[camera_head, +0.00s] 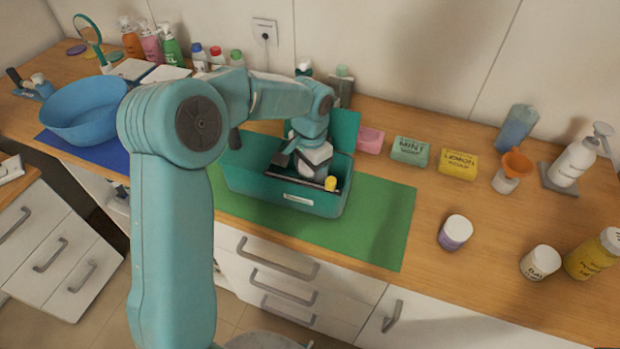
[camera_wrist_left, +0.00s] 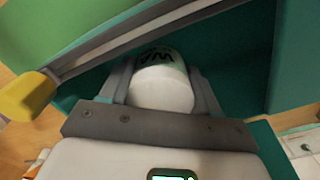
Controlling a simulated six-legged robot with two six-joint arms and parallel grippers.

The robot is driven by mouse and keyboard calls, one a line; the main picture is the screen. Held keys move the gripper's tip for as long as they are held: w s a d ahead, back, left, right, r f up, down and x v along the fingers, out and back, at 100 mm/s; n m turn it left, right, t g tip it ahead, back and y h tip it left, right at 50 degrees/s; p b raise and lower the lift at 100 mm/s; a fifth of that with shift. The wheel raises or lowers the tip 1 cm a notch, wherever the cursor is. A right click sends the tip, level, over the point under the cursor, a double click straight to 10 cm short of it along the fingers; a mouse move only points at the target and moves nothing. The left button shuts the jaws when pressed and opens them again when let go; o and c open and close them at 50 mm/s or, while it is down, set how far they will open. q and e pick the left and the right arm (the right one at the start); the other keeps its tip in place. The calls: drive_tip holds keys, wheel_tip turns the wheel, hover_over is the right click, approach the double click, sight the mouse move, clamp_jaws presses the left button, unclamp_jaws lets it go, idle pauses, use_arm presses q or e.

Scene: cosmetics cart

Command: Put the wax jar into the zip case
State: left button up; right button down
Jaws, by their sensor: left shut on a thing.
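The zip case (camera_head: 265,187) is a teal open box on the green mat, with its lid raised at the back (camera_head: 345,128). My left gripper (camera_head: 303,166) reaches down into it from above. In the left wrist view, the gripper (camera_wrist_left: 162,95) is shut on the wax jar (camera_wrist_left: 160,88), a white round jar with dark lettering. Teal walls (camera_wrist_left: 235,65) of the case surround the jar there. I cannot tell whether the jar touches the case floor. In the head view the gripper and case hide most of the jar. My right gripper is not in view.
A dark bar with a yellow end (camera_head: 330,184) lies across the case close to the gripper. Pink, mint and lemon soap boxes (camera_head: 458,165) stand to the right. A purple-white jar (camera_head: 455,232) stands on the counter. The green mat (camera_head: 375,225) is clear in front.

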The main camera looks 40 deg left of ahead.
use_arm(q)
wheel_tip(320, 180, down, 3)
drive_tip(key=shift+a+f, duration=0.1)
drive_tip(key=shift+f, duration=0.05)
drive_tip(key=shift+f, duration=0.15)
drive_tip(key=o, duration=1.1)
drive_tip(key=shift+r, duration=0.4)
wheel_tip(320, 180, up, 12)
drive_tip(key=shift+f, duration=0.15)
